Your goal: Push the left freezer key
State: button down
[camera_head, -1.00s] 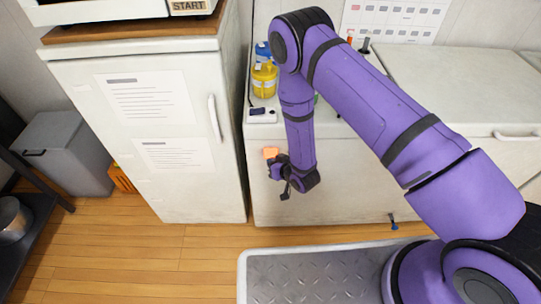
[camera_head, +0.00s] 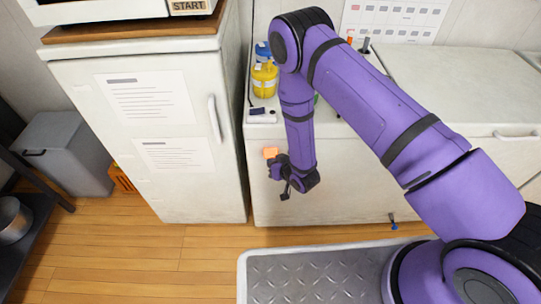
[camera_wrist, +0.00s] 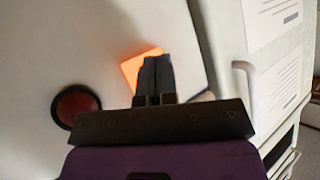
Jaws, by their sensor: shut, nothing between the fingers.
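The white chest freezer (camera_head: 350,195) stands right of the fridge in the head view. My gripper (camera_wrist: 156,62) is shut and empty in front of a white panel in the wrist view. Its fingertips overlap an orange note (camera_wrist: 136,66), which also shows on the freezer front in the head view (camera_head: 270,153). A round red piece with a dark rim (camera_wrist: 76,106) is on the panel, left of the fingers. A small blue, key-like piece (camera_head: 394,225) shows low at the freezer front. I cannot tell which part is the left freezer key, nor whether the fingertips touch the panel.
The white fridge (camera_head: 195,205) with its upright handle stands close on the left. A yellow container (camera_head: 264,78) and a small white device (camera_head: 261,116) sit on the freezer top. Another white lid (camera_head: 470,85) is at the right.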

jog(key=shift+w, duration=0.2)
dwell(0.4)
jog(key=shift+w, duration=0.3)
jog(key=shift+w, duration=0.2)
dwell(0.5)
jog(key=shift+s, duration=0.7)
jog(key=shift+s, duration=0.15)
jog(key=s, duration=0.5)
jog(key=shift+s+a, duration=0.1)
jog(key=shift+s, duration=0.25)
dwell(0.4)
